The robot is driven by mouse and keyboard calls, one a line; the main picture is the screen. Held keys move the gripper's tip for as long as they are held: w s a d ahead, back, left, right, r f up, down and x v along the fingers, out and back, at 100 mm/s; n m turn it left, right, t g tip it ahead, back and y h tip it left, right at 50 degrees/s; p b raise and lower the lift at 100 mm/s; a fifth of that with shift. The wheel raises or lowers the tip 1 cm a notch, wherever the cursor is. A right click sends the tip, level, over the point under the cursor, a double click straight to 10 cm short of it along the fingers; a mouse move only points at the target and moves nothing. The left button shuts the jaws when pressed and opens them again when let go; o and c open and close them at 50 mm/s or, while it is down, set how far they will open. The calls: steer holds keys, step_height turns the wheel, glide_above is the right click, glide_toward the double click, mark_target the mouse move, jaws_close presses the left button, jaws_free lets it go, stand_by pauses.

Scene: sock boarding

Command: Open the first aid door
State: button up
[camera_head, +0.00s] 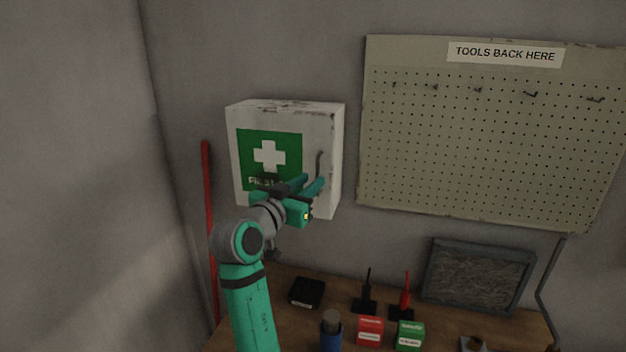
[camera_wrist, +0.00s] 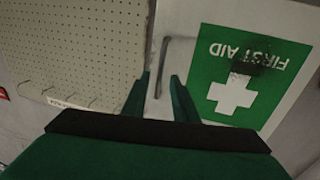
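The white first aid cabinet (camera_head: 324,130) hangs on the wall with its door shut. The door bears a green panel (camera_head: 269,152) with a white cross, seen upside down in the wrist view (camera_wrist: 232,95). A grey bar handle (camera_head: 319,162) stands upright near the door's right edge; it also shows in the wrist view (camera_wrist: 162,66). My gripper (camera_head: 313,185) is in front of the door, by the lower part of the handle. In the wrist view its two green fingers (camera_wrist: 162,92) are apart, with the handle's end between them. I cannot tell whether they touch it.
A pegboard (camera_head: 490,140) with hooks hangs right of the cabinet. A red pole (camera_head: 209,230) leans in the corner at left. Below, a wooden bench (camera_head: 290,335) holds a blue container (camera_head: 331,335), red box (camera_head: 370,331), green box (camera_head: 410,335) and other items.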

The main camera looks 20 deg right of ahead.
steer(key=x, duration=0.2)
steer(key=shift+w+d, duration=0.2)
steer(key=shift+d, duration=0.2)
steer(key=shift+a, duration=0.1)
jaws_close()
steer(key=shift+a, duration=0.1)
stand_by(1.0)
